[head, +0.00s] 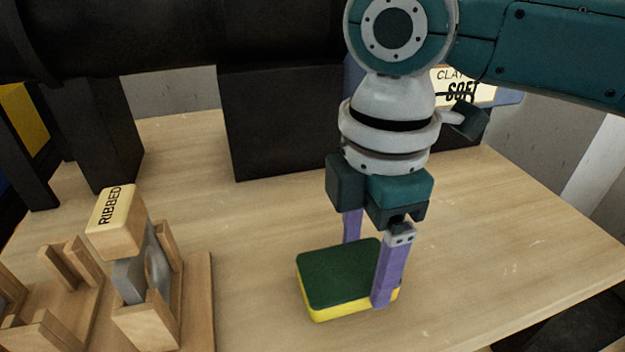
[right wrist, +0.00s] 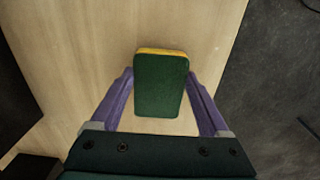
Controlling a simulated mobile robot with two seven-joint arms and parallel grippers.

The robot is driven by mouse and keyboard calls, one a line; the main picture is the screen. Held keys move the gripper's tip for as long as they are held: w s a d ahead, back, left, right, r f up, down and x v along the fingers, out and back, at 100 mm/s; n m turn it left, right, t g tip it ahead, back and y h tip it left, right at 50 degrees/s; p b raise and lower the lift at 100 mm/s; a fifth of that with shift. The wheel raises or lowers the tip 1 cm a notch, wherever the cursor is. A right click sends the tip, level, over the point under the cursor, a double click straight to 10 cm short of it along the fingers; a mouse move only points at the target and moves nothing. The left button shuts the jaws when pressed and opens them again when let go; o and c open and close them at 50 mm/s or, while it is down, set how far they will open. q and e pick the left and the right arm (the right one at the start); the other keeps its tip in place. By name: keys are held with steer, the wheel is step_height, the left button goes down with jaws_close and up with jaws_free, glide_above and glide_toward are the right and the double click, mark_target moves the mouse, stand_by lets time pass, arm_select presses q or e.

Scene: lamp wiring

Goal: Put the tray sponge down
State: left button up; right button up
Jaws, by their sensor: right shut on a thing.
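The tray sponge (head: 335,275) has a dark green top and a yellow underside. My right gripper (head: 366,271) points down with its purple fingers on two opposite sides of the sponge, shut on it. The sponge lies flat, at or just above the wooden table (head: 480,270); I cannot tell whether it touches. In the right wrist view the sponge (right wrist: 161,88) sits between the two fingers, with the table behind it. My left gripper is not in view.
A wooden rack (head: 195,305) stands at the lower left, holding a tool with a block marked RIBBED (head: 115,215). A black box (head: 285,120) stands at the back. A sign reading SOFT (head: 465,88) is behind my right arm. The table right of the sponge is clear.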

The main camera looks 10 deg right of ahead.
steer(key=o, duration=1.2)
steer(key=shift+f, duration=0.1)
steer(key=shift+c, duration=0.2)
